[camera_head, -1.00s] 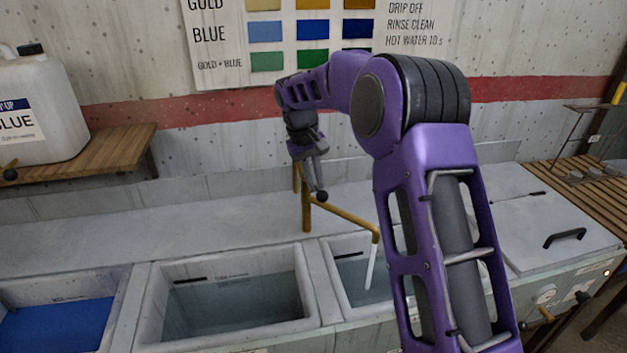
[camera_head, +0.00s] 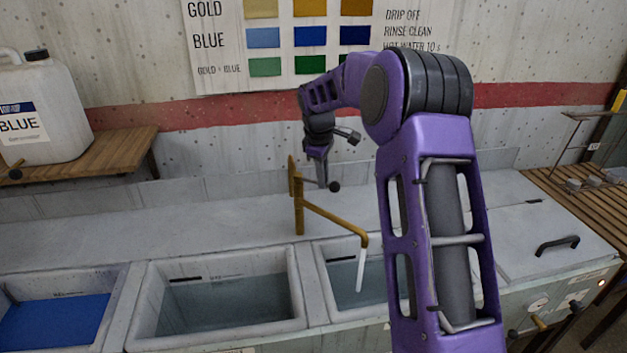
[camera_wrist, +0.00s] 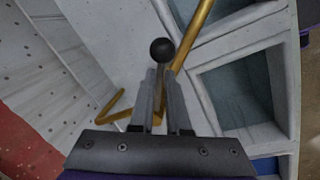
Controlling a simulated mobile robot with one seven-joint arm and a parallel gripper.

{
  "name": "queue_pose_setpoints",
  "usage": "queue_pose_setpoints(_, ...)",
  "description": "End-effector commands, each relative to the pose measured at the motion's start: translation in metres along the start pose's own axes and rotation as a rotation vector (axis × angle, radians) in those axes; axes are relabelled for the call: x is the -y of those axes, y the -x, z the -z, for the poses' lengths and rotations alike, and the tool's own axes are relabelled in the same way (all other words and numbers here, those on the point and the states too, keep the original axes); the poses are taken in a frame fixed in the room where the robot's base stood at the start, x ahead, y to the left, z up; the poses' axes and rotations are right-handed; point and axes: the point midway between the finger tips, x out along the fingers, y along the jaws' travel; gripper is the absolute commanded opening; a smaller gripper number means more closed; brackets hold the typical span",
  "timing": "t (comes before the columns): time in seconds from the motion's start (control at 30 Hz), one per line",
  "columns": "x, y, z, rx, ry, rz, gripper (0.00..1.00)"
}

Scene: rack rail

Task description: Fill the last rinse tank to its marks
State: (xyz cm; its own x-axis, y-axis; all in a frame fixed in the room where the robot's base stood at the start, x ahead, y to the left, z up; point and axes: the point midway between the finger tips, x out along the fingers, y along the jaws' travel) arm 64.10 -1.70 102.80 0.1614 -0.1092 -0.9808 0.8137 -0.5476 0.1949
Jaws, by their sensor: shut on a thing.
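The knob also shows in the head view (camera_head: 334,187). The brass tap (camera_head: 299,205) stands behind the tanks. Its spout (camera_head: 335,222) reaches over the right open rinse tank (camera_head: 312,275). A pale strip (camera_head: 361,270) hangs from the spout tip into that tank; I cannot tell whether it is water or a nozzle. Water shows low inside, with a dark mark on the back wall; my arm hides the right part. The middle tank (camera_head: 140,310) holds greyish water below its dark marks.
A tank of blue liquid (camera_head: 55,322) is at the left. A white jug labelled BLUE (camera_head: 45,110) stands on a wooden shelf (camera_head: 115,150). A lidded unit with a black handle (camera_head: 557,245) is at the right, by a slatted bench (camera_head: 560,190). The back ledge is mostly clear.

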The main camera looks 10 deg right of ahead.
Motion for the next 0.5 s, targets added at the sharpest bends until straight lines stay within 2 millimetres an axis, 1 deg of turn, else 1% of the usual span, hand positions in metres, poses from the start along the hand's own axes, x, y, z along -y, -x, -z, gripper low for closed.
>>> queue_pose_setpoints(0.03,-0.005,0.0,0.0,-0.013,0.041,-0.004,0.0)
queue_pose_setpoints(0.2,-0.017,-0.002,0.001,-0.044,0.196,-0.005,0.0)
queue_pose_setpoints(0.5,-0.033,-0.006,0.006,-0.089,0.429,-0.003,0.0)
